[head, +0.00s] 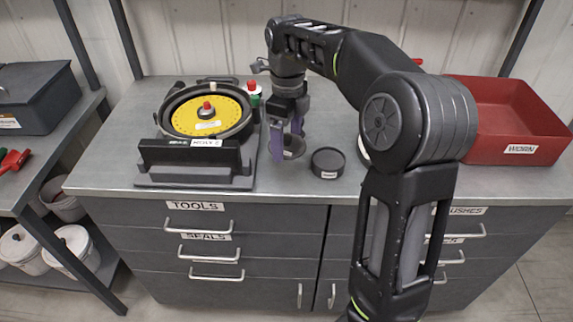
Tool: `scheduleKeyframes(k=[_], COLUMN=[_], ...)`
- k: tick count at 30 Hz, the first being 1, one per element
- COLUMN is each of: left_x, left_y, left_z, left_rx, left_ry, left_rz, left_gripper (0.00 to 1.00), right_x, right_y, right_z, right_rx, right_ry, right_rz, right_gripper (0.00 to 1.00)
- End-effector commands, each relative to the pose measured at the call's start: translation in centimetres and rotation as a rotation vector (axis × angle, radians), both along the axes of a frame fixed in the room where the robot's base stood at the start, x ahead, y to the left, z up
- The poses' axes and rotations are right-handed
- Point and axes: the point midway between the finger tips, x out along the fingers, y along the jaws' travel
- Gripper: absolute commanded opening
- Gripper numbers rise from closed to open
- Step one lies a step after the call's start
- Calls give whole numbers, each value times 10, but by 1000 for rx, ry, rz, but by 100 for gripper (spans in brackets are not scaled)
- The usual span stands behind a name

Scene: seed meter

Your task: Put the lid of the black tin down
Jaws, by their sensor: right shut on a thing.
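A small round black tin (328,163) with a white label on its front stands on the grey bench top, right of my right gripper. My right gripper (285,150) points down with its purple fingers, between the seed meter and the tin. It is shut on a dark round piece, which looks like the lid (293,148), partly hidden by the fingers. I cannot tell whether the lid touches the bench. My left gripper is not in view.
The seed meter (208,112) with its yellow disc stands close left of my right gripper. A red bin (512,132) marked WORN is at the right. The bench front edge (300,197) is near the tin.

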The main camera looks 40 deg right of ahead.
Motion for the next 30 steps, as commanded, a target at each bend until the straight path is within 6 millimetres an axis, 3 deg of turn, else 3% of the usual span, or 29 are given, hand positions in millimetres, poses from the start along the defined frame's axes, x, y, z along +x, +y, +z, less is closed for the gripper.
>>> scheduleKeyframes(k=[6,17,25,30], left_x=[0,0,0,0], left_y=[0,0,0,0], left_z=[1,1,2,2], left_rx=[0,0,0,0], left_ry=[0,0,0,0], left_rz=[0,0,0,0], left_gripper=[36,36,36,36], right_x=[-1,0,-1,0], right_y=[0,0,0,0], right_z=[-35,-40,-72,-76], right_rx=[1,0,0,0], right_ry=[3,0,4,0], right_rz=[1,1,1,1], right_gripper=[43,43,43,43])
